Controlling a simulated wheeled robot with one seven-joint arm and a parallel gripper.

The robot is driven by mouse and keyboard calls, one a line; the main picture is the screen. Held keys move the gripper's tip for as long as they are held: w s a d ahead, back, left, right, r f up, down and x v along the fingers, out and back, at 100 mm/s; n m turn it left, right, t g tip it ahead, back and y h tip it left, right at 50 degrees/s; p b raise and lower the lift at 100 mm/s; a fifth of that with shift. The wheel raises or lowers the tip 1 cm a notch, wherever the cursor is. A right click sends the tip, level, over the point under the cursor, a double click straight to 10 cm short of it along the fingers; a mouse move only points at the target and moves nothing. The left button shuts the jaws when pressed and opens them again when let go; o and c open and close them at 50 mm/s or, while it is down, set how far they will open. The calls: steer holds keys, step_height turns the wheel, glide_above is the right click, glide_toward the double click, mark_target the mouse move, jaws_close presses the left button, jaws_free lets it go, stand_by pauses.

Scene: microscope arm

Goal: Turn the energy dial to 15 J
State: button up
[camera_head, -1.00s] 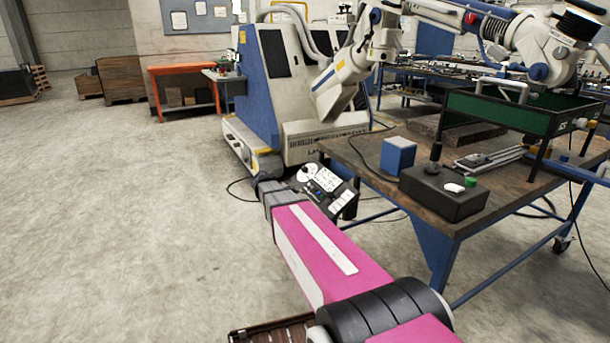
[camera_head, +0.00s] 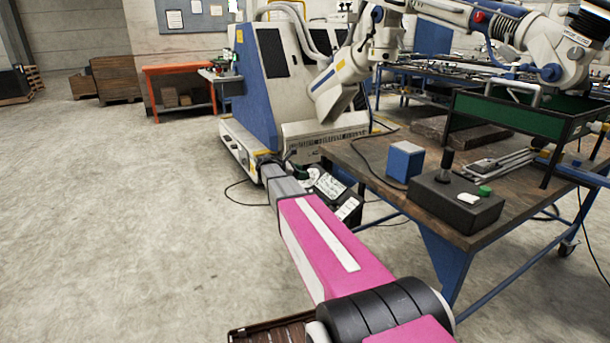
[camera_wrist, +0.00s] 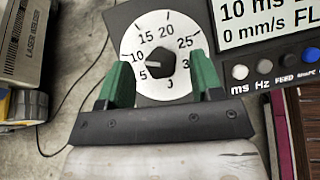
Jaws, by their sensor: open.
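The energy dial (camera_wrist: 168,30) is a white disc marked 5 to 25 and beyond, with a J at the bottom, in the wrist view. Its dark knob (camera_wrist: 154,67) sits at the middle; I cannot clearly tell which number it points to. My gripper (camera_wrist: 160,60) is open, its two green fingers apart, one on each side of the knob as seen from the wrist. Whether they touch the dial I cannot tell.
A display (camera_wrist: 262,20) and a row of buttons (camera_wrist: 264,67) lie right of the dial. A workbench (camera_head: 385,190) with a black control box (camera_head: 450,205) and a blue box (camera_head: 404,160) stands right of my arm. A large laser machine (camera_head: 262,85) stands behind. Floor at left is clear.

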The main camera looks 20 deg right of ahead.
steer(key=shift+x, duration=1.25)
steer(key=c, duration=0.9)
steer(key=shift+c, duration=0.2)
steer(key=shift+m+g, duration=0.3)
steer(key=shift+m, duration=0.2)
steer(key=m+g, duration=0.2)
steer(key=m, duration=0.2)
steer(key=shift+s+m+g+y, duration=0.1)
steer(key=shift+m+g+y, duration=0.5)
steer(key=shift+m, duration=0.65)
steer(key=shift+m+g+y, duration=0.3)
steer(key=shift+m+g, duration=0.5)
steer(key=shift+m, duration=0.75)
